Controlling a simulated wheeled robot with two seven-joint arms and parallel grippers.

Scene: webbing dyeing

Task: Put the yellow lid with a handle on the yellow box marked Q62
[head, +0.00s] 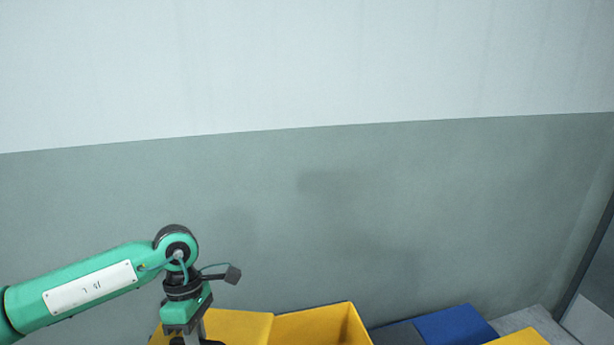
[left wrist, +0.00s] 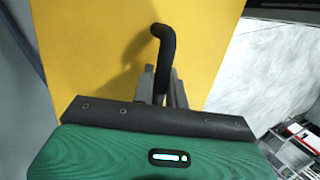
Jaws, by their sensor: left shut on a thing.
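The yellow lid (left wrist: 90,45) fills the middle of the left wrist view, with its black bent handle (left wrist: 162,45) standing up from it. My left gripper (left wrist: 163,88) is shut on this handle. In the head view the gripper (head: 188,338) is at the bottom edge, partly cut off, above a flat yellow surface (head: 240,325) that looks like the lid. Just right of it is an open yellow box (head: 320,326), cut off by the bottom edge. No Q62 mark shows. I cannot tell whether the lid touches the box. My right gripper is not in view.
Right of the yellow box are a dark grey surface (head: 398,334), a blue one (head: 455,325) and another yellow one (head: 520,338). A wall (head: 330,220) rises behind them. A pale floor (left wrist: 265,70) shows at the right in the left wrist view.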

